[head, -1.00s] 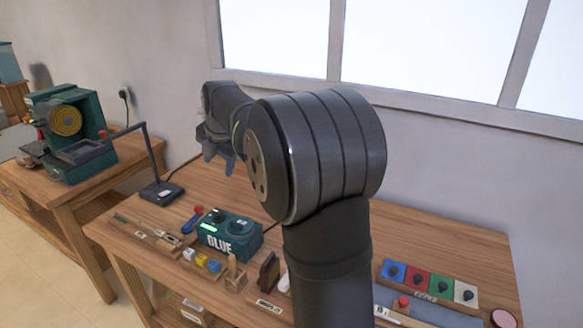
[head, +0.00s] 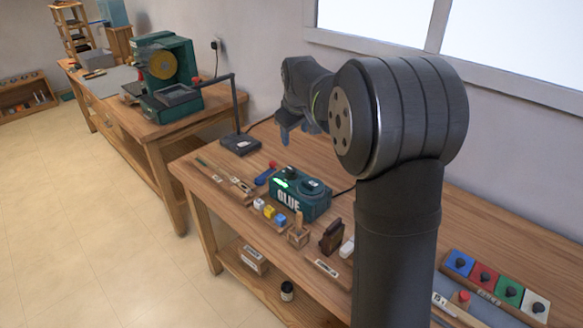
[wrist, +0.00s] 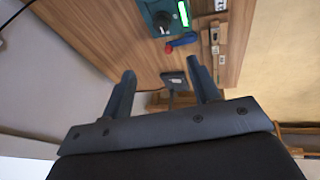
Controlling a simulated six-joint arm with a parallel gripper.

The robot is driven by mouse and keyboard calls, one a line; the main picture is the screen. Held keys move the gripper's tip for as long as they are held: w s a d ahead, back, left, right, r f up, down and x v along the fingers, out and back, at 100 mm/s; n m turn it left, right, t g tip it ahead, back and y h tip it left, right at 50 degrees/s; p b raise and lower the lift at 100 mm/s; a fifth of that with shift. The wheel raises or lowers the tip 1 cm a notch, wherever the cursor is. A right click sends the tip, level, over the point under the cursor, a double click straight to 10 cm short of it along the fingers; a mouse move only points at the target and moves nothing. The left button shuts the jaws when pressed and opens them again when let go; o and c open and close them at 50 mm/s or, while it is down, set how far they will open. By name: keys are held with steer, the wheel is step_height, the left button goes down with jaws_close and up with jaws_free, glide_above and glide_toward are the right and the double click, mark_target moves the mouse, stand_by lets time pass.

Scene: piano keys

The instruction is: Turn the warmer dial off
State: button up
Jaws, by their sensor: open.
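The green warmer box (head: 301,203), marked "GLUE", stands on the wooden bench with a lit green strip (head: 281,183). Its small dark dial (head: 293,173) is on top at the left, beside a round dark lid (head: 314,187). My gripper (head: 286,136) hangs in the air above and behind the warmer, apart from it. In the wrist view my gripper (wrist: 161,68) is open with nothing between the fingers. The warmer (wrist: 152,8) is at the top edge there, partly cut off, with the dial (wrist: 163,20) and green strip (wrist: 183,14) showing.
A blue tool with a red end (head: 266,172) lies left of the warmer. Small coloured blocks (head: 269,213) and a wooden holder (head: 298,235) stand in front. A black stand with a bent arm (head: 240,143) is behind left. Coloured knob tiles (head: 485,277) lie at the right.

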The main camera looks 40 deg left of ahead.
steer(key=f+m, duration=0.1)
steer(key=m, duration=0.7)
glide_toward(291, 170)
steer(key=x, duration=0.8)
steer(key=shift+w+a+f, duration=0.1)
steer(key=shift+w+a, duration=0.05)
steer(key=shift+w, duration=0.05)
steer(key=c, duration=1)
